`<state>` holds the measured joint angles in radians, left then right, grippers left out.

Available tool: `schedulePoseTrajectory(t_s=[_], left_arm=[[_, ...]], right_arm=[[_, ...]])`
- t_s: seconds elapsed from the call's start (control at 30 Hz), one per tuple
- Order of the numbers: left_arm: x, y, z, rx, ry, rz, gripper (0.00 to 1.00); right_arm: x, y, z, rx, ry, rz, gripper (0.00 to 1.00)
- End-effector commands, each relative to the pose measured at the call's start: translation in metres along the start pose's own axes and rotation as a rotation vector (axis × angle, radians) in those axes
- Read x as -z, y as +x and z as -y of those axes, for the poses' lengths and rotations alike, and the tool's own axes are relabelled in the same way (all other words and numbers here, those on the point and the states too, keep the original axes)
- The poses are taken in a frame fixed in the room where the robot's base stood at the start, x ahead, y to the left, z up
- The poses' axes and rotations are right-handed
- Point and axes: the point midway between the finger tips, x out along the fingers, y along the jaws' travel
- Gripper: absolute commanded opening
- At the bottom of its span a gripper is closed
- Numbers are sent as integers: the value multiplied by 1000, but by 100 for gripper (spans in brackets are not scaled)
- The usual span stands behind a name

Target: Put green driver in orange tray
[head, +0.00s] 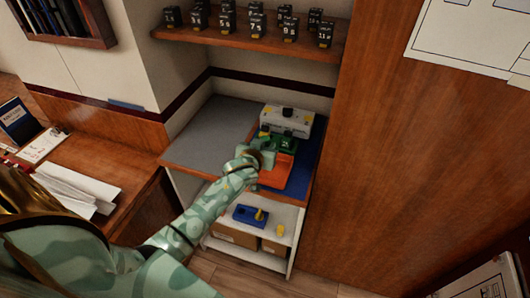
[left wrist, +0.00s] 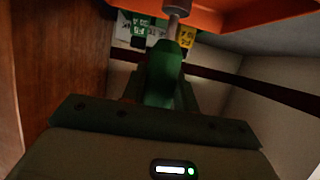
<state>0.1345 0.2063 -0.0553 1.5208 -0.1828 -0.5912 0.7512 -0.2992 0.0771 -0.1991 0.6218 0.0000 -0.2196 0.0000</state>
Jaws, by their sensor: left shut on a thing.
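The orange tray (head: 274,178) lies on the counter, on a blue surface at its right side. My left gripper (head: 262,158) is over the tray's left edge in the head view. In the left wrist view my left gripper (left wrist: 160,98) is shut on the green driver (left wrist: 160,75), around its handle. The driver's metal shaft points away from the gripper, toward the tray (left wrist: 225,14) at the top of that view. Whether the shaft touches the tray I cannot tell. The driver is not clear in the head view. My right gripper is in neither view.
A white device (head: 290,121) and a green block (head: 284,142) stand behind the tray. The grey counter (head: 212,130) to the left is clear. A shelf (head: 240,38) above holds several black numbered blocks. A lower white shelf holds a blue-and-yellow item (head: 249,214).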

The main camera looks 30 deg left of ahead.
Motion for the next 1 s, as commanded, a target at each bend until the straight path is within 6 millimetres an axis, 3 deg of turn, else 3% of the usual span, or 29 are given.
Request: schedulePoseTrajectory(t_s=[0.03, 0.1, 0.47, 0.5, 0.53, 0.87, 1.0], left_arm=[[-13, 5, 0, 0, 0, 3, 6], [-18, 7, 0, 1, 2, 2, 6], [-20, 8, 0, 0, 0, 1, 6], [-19, 7, 0, 0, 0, 1, 40], [-19, 7, 0, 0, 0, 1, 49], [-16, 6, 0, 0, 1, 1, 51], [-15, -12, 0, -1, 0, 2, 51]], right_arm=[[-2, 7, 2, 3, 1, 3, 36], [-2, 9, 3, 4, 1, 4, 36], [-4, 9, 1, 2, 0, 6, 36], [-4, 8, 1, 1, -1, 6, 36], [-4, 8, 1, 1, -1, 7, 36], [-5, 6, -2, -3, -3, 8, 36], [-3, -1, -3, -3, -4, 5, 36]])
